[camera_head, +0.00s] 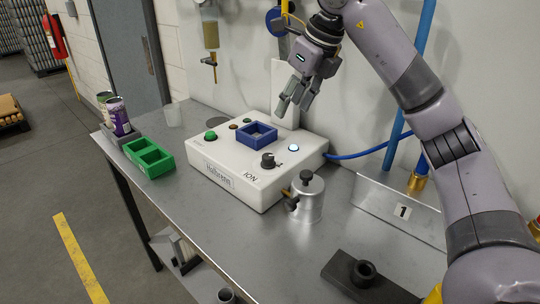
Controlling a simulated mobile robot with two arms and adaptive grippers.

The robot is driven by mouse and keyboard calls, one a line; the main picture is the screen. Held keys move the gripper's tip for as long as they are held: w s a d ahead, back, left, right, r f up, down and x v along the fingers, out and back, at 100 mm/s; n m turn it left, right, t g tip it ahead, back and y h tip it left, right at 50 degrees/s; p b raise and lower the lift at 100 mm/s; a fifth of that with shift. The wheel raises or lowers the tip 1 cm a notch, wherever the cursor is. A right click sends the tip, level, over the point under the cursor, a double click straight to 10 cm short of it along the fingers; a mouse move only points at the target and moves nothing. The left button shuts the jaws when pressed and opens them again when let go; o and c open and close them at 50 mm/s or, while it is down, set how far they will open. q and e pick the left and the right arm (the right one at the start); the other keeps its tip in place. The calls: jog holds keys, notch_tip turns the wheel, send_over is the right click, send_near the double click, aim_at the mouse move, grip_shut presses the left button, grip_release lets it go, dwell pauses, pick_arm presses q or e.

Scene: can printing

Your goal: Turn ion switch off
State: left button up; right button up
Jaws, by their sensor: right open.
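The white machine box (228,190) sits on the metal table, with "ION" printed on its top near the front right corner. The ion switch (268,160) is a black rotary knob beside that label. A round light (294,147) behind it glows bluish white. My right gripper (293,108) is open and empty, pointing down above the back right part of the box. It is apart from the knob. My left gripper is not in view.
A blue square holder (249,137) and several buttons, including a green one (210,135), are on the box. A green tray (153,170) and cans (118,118) are at left.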

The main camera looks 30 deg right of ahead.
aim_at(268, 155)
jog(key=x, duration=1.6)
jog(key=shift+a+f+p, duration=0.2)
jog(key=shift+f+p, duration=0.05)
jog(key=shift+p, duration=0.1)
grip_shut()
